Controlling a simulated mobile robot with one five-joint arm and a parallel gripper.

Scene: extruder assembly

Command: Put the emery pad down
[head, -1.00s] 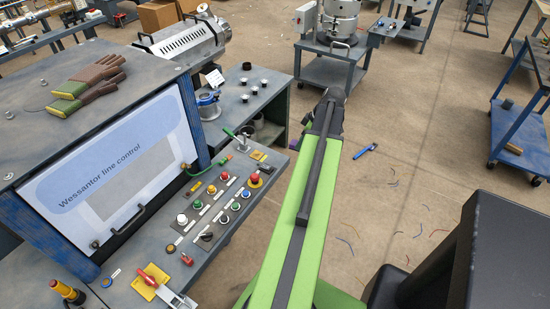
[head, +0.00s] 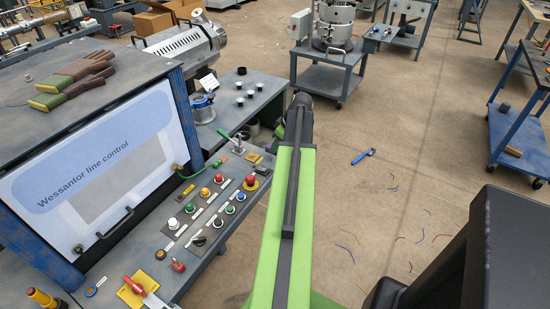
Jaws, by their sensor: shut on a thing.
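The green and black arm reaching forward in the middle of the head view is mine. Its dark far end is beside the right edge of the low grey table (head: 262,92). My gripper's jaws are hidden behind or below that end, so what they hold does not show. I cannot make out the emery pad anywhere in this view.
The control panel (head: 170,260) with coloured buttons is left of my arm. Work gloves (head: 75,82) lie on the cabinet top. The low table carries several small dark cups.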

